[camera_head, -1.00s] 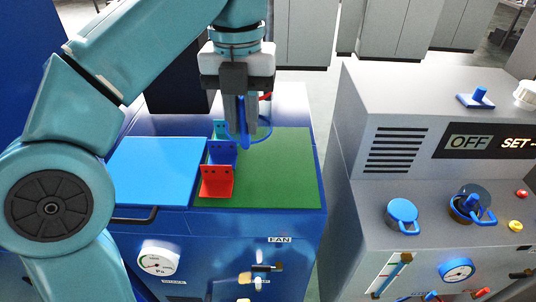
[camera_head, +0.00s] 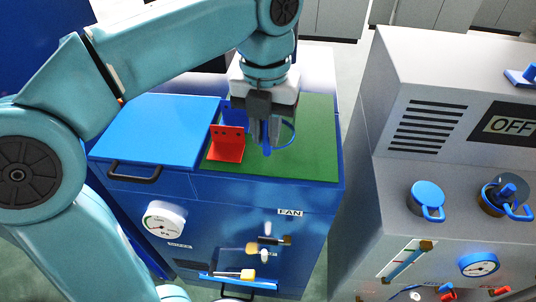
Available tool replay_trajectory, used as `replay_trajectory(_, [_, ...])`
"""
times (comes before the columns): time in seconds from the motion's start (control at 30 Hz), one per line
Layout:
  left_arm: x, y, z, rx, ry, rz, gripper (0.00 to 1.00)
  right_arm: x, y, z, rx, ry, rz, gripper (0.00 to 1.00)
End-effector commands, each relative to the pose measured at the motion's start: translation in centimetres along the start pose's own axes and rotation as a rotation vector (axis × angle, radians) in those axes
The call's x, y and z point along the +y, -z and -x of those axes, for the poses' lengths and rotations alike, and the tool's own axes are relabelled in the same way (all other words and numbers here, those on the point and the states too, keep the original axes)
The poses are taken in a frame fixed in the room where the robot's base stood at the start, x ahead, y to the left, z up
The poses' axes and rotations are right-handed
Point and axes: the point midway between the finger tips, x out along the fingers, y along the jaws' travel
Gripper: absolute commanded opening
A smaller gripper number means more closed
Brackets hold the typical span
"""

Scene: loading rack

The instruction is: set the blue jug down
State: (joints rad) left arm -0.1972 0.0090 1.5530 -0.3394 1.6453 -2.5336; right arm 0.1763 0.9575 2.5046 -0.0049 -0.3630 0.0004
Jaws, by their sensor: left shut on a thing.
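My left gripper (camera_head: 266,148) hangs fingers down over the green panel on the blue cabinet's top. It is shut on the blue jug (camera_head: 291,136), of which only a thin curved blue edge and a bit of blue at the fingertips show. The gripper hides the rest. I cannot tell whether the jug touches the green panel (camera_head: 315,160). A red bracket (camera_head: 228,145) stands just left of the fingers. My right gripper is not in view.
A blue bracket (camera_head: 234,110) stands behind the red one, partly hidden by my gripper. A flat blue lid (camera_head: 155,130) lies left of the green panel. A grey control unit (camera_head: 395,110) stands to the right, across a gap. The green panel's right part is clear.

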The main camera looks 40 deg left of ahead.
Motion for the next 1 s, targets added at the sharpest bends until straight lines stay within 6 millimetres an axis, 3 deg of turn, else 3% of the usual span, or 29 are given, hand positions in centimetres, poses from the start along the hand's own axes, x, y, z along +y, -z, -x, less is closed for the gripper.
replay_trajectory(0.4, [-0.1,-0.3,-5.5,0.001,-0.001,0.001,0.00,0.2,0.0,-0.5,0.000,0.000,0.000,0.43])
replay_trajectory(0.83, [-0.1,-0.4,-6.3,-0.001,0.001,0.001,0.00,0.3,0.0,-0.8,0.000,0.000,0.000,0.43])
replay_trajectory(0.87, [-0.1,-0.4,-6.3,0.000,0.000,0.001,0.23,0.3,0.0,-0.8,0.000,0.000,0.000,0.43])
replay_trajectory(0.93, [-0.1,-0.4,-6.2,0.000,0.000,0.001,0.45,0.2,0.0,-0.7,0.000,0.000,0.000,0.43])
replay_trajectory(1.0, [-0.1,-0.4,-6.2,0.000,0.000,0.001,0.45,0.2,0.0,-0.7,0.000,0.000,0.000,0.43])
